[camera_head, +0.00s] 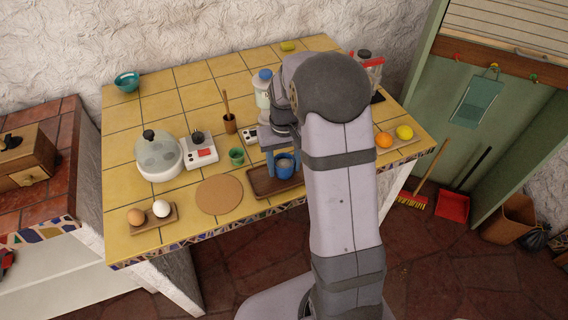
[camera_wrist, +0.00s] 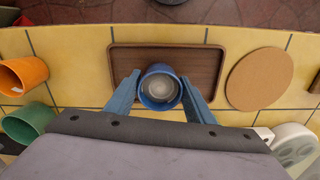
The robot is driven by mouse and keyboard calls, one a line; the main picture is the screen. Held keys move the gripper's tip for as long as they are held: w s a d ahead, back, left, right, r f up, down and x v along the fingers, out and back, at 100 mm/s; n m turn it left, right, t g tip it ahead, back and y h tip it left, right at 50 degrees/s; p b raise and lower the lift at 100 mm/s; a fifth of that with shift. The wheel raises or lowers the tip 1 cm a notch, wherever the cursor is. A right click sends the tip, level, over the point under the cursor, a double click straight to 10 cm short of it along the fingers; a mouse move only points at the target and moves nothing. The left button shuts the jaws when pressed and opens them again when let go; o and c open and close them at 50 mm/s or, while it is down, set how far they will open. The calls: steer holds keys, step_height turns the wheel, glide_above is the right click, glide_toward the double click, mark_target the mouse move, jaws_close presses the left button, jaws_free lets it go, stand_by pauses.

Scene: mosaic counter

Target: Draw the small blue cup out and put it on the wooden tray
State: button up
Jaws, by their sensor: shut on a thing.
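The small blue cup (camera_head: 285,170) is upright between the blue fingers of my gripper (camera_head: 282,158), which is shut on it. In the wrist view the cup (camera_wrist: 160,87) shows its open top and pale inside, with one finger of my gripper (camera_wrist: 160,92) at each side. The wooden tray (camera_head: 262,184) is a dark brown rectangle near the counter's front edge. The cup is over the tray's near-middle part in the wrist view (camera_wrist: 205,60). I cannot tell whether its base touches the tray.
A round cork mat (camera_head: 219,195) lies left of the tray. My arm hides part of the counter.

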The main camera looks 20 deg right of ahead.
steer(key=shift+f, duration=0.35)
stand_by(0.9)
steer(key=o, duration=1.1)
steer(key=shift+o, duration=0.2)
steer(key=shift+r, duration=0.1)
steer(key=shift+r+p, duration=3.2)
steer(key=shift+r, duration=0.25)
